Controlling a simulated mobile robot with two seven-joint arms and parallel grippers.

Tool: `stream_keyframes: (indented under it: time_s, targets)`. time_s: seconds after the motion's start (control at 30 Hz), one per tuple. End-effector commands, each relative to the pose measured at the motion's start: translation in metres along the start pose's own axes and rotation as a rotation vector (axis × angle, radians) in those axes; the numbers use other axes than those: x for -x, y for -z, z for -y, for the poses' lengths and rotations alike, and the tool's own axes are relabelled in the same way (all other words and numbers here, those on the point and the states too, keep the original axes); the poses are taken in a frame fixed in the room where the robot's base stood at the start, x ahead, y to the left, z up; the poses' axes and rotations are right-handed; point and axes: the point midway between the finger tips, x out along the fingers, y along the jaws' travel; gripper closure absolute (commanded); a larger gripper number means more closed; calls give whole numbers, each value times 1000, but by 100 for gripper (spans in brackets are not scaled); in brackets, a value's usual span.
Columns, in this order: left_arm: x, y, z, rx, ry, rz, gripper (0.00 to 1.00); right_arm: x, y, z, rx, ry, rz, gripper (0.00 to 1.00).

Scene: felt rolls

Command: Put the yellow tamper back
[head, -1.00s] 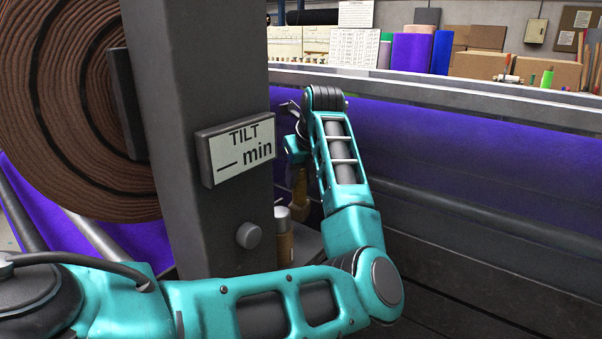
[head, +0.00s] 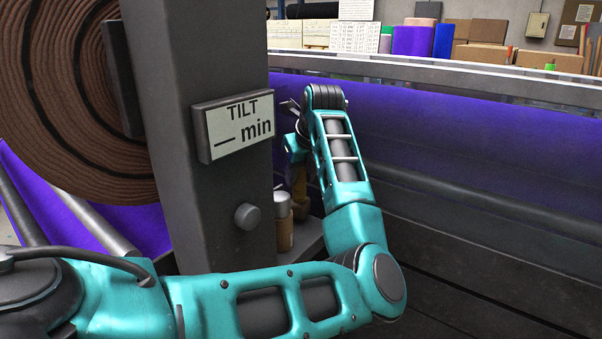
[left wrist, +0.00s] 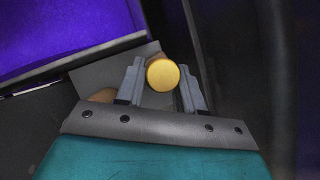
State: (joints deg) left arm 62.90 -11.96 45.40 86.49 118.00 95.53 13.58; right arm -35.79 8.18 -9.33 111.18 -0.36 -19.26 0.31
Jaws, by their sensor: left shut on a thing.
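The yellow tamper (left wrist: 163,73) shows its round yellow end between the two grey fingers of my left gripper (left wrist: 163,80) in the left wrist view. The fingers are shut on it. In the head view the tamper (head: 300,186) is a small yellow-brown shape under my left gripper (head: 297,160), beside the grey post, partly hidden by my arm. A grey shelf (head: 311,240) lies below it. Whether the tamper touches the shelf cannot be told. My right gripper is not in view.
A brown can with a grey cap (head: 283,222) stands on the shelf by the post. The thick grey post (head: 215,60) carries a "TILT min" sign (head: 233,127) and a round knob (head: 247,216). A large brown felt roll (head: 80,100) is left; purple felt (head: 450,150) spans behind.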

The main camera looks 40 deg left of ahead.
Motion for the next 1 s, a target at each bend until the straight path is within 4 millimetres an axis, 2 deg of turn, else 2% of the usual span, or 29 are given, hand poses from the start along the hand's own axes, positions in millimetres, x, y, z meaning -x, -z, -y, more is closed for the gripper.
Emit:
stream_keyframes:
  time_s: [0.4, 0.43, 0.73, 1.0]
  targets:
    - [-5, 2, 0, 1, 1, 2, 100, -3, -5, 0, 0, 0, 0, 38]
    - [-5, 2, 0, 1, 1, 2, 61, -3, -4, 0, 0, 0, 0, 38]
    - [-5, 2, 0, 0, 1, 1, 33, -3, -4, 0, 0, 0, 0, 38]
    - [-6, 3, 0, -1, -1, -2, 33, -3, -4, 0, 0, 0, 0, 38]
